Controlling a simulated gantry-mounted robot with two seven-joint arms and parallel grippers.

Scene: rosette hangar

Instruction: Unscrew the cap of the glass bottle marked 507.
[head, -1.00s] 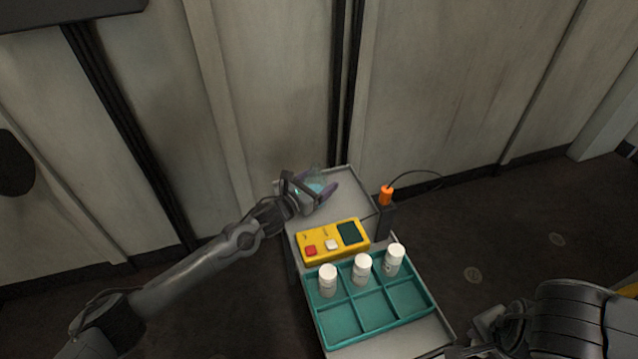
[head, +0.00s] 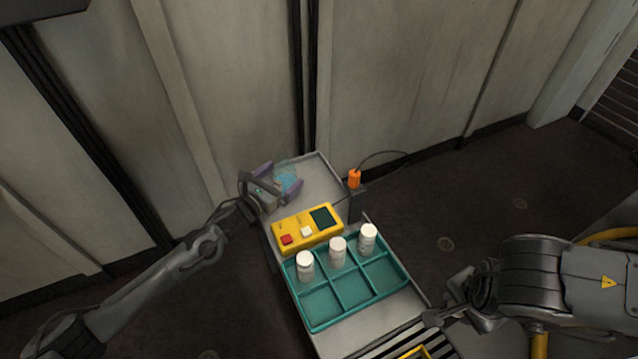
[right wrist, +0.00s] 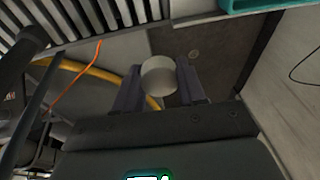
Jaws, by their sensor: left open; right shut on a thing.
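My left gripper (head: 280,177) is open at the far end of the cart, its purple-tipped fingers on either side of a translucent teal-blue thing (head: 288,177). I cannot tell whether this is the glass bottle, and no 507 is readable. My right gripper (head: 432,318) is at the cart's right edge, partly hidden. In the right wrist view its fingers (right wrist: 160,88) are shut on an off-white round thing (right wrist: 159,76), cap-like in shape. Three white capped bottles (head: 305,266) (head: 338,252) (head: 368,239) stand upright in the tray's far row; their labels are unreadable.
The teal divided tray (head: 322,326) has empty near compartments. A yellow box (head: 308,230) with red and white buttons lies beyond it. An orange plug-like thing with a cable (head: 354,179) stands at the cart's right edge. A wall rises behind the cart (head: 318,174).

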